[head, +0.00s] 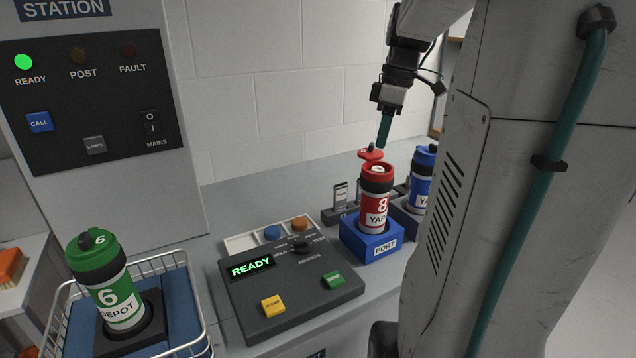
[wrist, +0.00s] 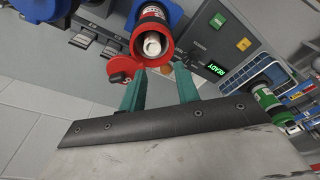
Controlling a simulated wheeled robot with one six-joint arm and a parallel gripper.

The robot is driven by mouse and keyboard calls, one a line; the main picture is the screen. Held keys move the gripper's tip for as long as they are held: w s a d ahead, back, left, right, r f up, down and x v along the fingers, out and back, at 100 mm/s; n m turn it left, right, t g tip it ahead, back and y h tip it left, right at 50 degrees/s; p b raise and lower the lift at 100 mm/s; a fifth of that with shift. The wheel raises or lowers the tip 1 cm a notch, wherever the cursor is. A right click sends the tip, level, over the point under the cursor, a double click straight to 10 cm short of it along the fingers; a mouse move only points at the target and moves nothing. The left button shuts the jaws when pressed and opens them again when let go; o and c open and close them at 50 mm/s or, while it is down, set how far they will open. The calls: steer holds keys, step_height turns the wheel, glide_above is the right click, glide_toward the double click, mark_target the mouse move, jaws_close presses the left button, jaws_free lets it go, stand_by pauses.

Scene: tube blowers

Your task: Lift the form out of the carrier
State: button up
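The red carrier (head: 374,205), marked 8 and YARD, stands upright in the blue port block (head: 369,245). Its red lid (head: 370,154) is swung open to the side. The form, a rolled white paper (wrist: 152,44), sits inside the mouth of the carrier (wrist: 139,27) in the wrist view; its top also shows in the head view (head: 378,169). My gripper (head: 384,143) is above the carrier, with its teal fingers pointing down. In the wrist view the fingers of my gripper (wrist: 160,72) are apart with nothing between them, beside the carrier mouth.
A blue carrier (head: 422,180) stands just right of and behind the red one. A control panel (head: 290,284) reading READY lies to the left. A green carrier (head: 108,285) marked 6 DEPOT stands in a wire basket (head: 196,290). Small dark holders (head: 341,212) stand behind the port.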

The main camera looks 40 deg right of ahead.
mark_target(378, 169)
steer(key=shift+s+d+f, duration=0.1)
steer(key=shift+d+f, duration=0.05)
steer(key=shift+d, duration=0.5)
steer(key=f, duration=0.5)
steer(key=w+f, duration=0.1)
steer(key=f, duration=0.1)
steer(key=shift+a+f, duration=0.2)
steer(key=shift+f, duration=0.05)
jaws_close()
